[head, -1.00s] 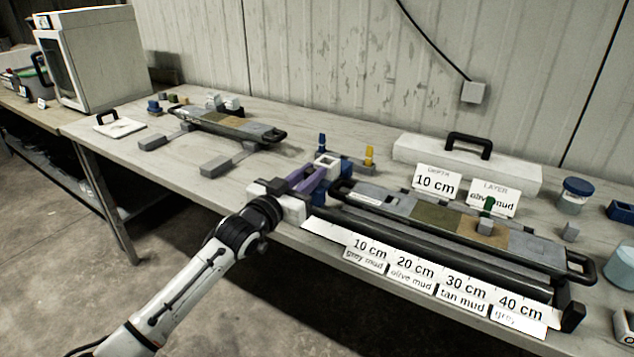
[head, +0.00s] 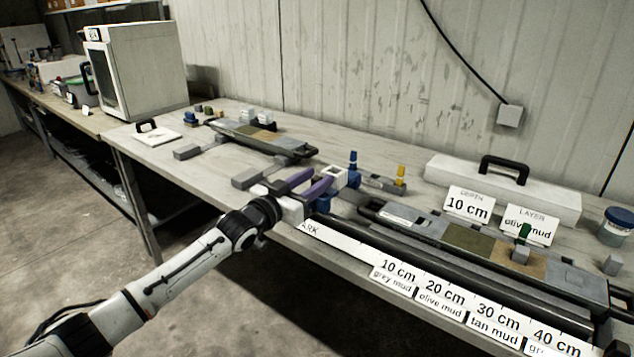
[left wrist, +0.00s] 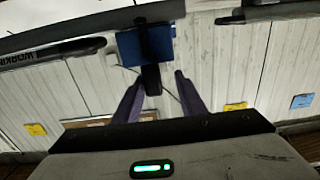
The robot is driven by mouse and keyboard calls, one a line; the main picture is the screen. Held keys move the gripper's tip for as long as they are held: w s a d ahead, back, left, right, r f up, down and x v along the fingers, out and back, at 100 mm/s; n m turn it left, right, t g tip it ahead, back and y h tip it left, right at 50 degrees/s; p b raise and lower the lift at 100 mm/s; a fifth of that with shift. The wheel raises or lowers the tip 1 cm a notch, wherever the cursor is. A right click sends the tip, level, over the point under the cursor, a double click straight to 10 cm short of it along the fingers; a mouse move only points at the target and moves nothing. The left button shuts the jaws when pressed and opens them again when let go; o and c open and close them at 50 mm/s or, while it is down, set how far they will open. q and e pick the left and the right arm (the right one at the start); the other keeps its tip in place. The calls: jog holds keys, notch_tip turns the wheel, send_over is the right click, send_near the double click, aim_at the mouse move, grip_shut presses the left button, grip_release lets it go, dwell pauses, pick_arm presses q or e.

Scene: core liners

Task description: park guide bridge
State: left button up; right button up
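My left gripper (head: 325,180) has two purple fingers, spread apart, at the left end of the long core tray (head: 403,213). A white square frame with a hole (head: 337,174) and blue parts (head: 354,179) stand at its fingertips; I take these for the guide bridge, but its outline is partly hidden. In the left wrist view, a blue block (left wrist: 128,50) with a black post (left wrist: 151,80) shows between and beyond the open fingers (left wrist: 160,80). I cannot tell whether a finger touches it. A white scale strip (head: 345,240) reads "ARK" at its left end. My right gripper is out of view.
A white case (head: 545,190) with a black handle stands behind the tray. Depth (head: 468,204) and layer cards (head: 530,224) stand before it. A second core tray (head: 255,138) and grey blocks (head: 246,178) lie to the left. Dark rails run along the table's front edge.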

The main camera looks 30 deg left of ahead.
pick_arm(q)
jog(key=shift+d, duration=0.15)
jog(key=shift+s+f, duration=0.15)
jog(key=shift+s, duration=0.35)
jog(key=s+a, duration=0.2)
jog(key=s, duration=0.7)
jog(key=shift+s, duration=0.1)
jog(key=s+d+f+g, duration=0.1)
jog(key=s+d+f, duration=0.2)
jog(key=f, duration=0.4)
jog(key=s+d+f+g, duration=0.2)
jog(key=s+f, duration=0.1)
jog(key=f, duration=0.4)
jog(key=s+d+f+g, duration=0.2)
jog(key=s+d+f, duration=0.2)
jog(key=s+f, duration=0.3)
jog(key=s+d+f+g, duration=0.2)
jog(key=s+d+f, duration=0.2)
jog(key=s+f, duration=0.3)
jog(key=s+d+f+g+y, duration=0.1)
jog(key=s+d+f+g, duration=0.1)
jog(key=s+d+f, duration=0.2)
jog(key=s+f, duration=0.3)
jog(key=s, duration=0.5)
jog(key=shift+s+d, duration=0.25)
